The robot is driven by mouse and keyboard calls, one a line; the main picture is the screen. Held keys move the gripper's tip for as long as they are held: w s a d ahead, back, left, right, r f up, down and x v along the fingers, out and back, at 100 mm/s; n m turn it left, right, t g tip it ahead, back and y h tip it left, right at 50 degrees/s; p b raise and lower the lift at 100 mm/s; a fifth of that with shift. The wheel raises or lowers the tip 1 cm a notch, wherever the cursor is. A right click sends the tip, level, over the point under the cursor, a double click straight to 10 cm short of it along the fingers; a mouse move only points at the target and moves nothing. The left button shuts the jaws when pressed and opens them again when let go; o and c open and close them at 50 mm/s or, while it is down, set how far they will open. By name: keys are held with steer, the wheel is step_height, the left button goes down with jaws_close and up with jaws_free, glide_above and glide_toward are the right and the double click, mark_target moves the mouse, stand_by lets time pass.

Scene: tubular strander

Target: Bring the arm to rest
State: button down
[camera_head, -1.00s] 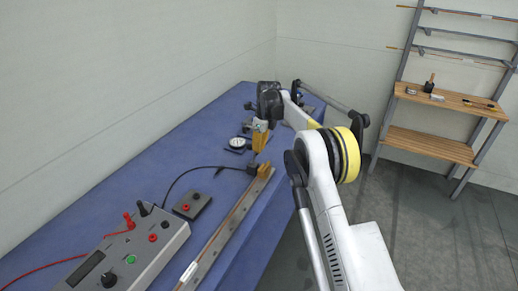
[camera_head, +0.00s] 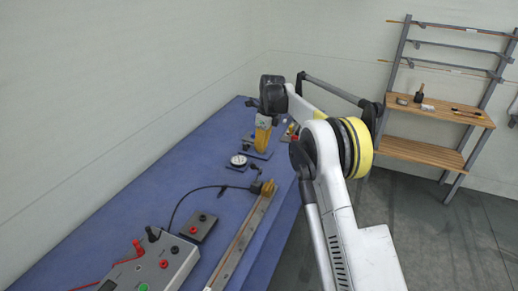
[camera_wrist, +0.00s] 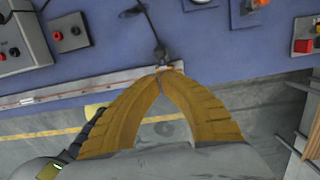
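My gripper (camera_head: 262,142) hangs over the blue bench (camera_head: 150,210), with my arm reaching in from the right. In the wrist view its two curved yellow fingers (camera_wrist: 161,75) come together at the tips. It looks shut, with nothing seen held between the fingers. In the head view the tips are apart from the small yellow block (camera_head: 267,188) at the far end of the metal rail.
The long rail (camera_head: 238,245) lies along the bench's front edge. A wooden shelf rack (camera_head: 435,110) stands behind open floor.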

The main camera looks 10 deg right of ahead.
steer(key=s+r+n+t+b, duration=0.2)
steer(key=s+r+n+b, duration=0.4)
steer(key=s, duration=0.6)
steer(key=s+r+n+t+b, duration=0.15)
steer(key=s+r+n, duration=0.25)
steer(key=s+n, duration=0.55)
steer(key=s+f+n+b, duration=0.2)
steer(key=s+f+n, duration=0.1)
steer(key=s, duration=0.5)
steer(key=s+f+n+t+b, duration=0.1)
steer(key=s+f+n+b, duration=0.1)
steer(key=s+f, duration=0.3)
steer(key=s+f+n+t+h+b, duration=0.1)
steer(key=s+f+n, duration=0.3)
steer(key=s, duration=0.6)
steer(key=shift+s+f+n+b, duration=0.35)
steer(key=shift+s+f+b, duration=0.1)
steer(key=shift+f, duration=0.15)
steer(key=shift+t, duration=0.35)
